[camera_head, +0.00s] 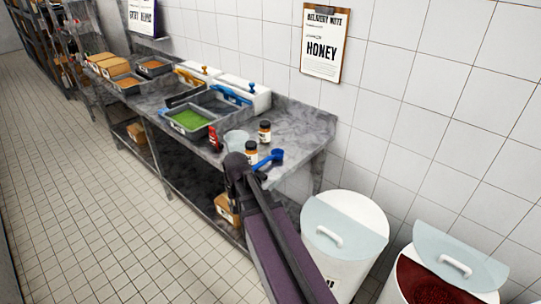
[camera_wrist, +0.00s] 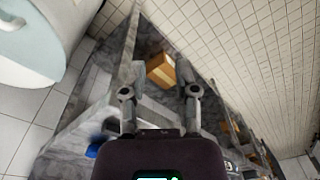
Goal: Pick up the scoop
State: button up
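A blue scoop (camera_head: 275,155) lies near the right end of the grey marble-patterned counter (camera_head: 310,128), beside two small jars. My arm's end covers part of the area just left of it in the head view. In the wrist view, my gripper (camera_wrist: 160,94) is open, its two fingers wide apart with nothing between them. A blurred blue shape (camera_wrist: 93,150) shows at the lower left of that view, outside the fingers; I cannot tell if it is the scoop. The fingertips are hidden behind my arm in the head view.
Jars (camera_head: 265,131) and a red bottle (camera_head: 214,138) stand nearby. A tray with green contents (camera_head: 190,120) is further left. Lidded white bins (camera_head: 345,235) stand right of the counter. A cardboard box (camera_wrist: 161,70) sits low under it. The left floor is clear.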

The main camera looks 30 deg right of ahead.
jog(key=w+d+r+m+p, duration=0.5)
jog(key=w+d+r, duration=0.1)
jog(key=w+d, duration=0.35)
notch_tip(320, 180, up, 5)
jog(key=m+t+p, duration=0.1)
jog(key=m+p, duration=0.4)
send_over(263, 161)
jog(key=s+d, duration=0.1)
jog(key=s, duration=0.1)
jog(key=shift+d+b, duration=0.15)
jog(key=shift+b, duration=0.15)
jog(key=f+b, duration=0.2)
jog(key=w+f+b, duration=0.1)
jog(key=f+b, duration=0.5)
jog(key=shift+w+a+f, duration=0.1)
jog(key=shift+w+a, duration=0.1)
jog(key=shift+a, duration=0.15)
jog(key=shift+f, duration=0.1)
jog(key=shift+b, duration=0.35)
jog(key=f+b, duration=0.2)
jog(key=f, duration=0.1)
jog(key=shift+w+a+b, duration=0.1)
jog(key=shift+a+b, duration=0.25)
jog(key=shift+b, duration=0.05)
jog(key=shift+w+a+f+b, duration=0.1)
jog(key=shift+w+f+b, duration=0.15)
jog(key=shift+f+b, duration=0.8)
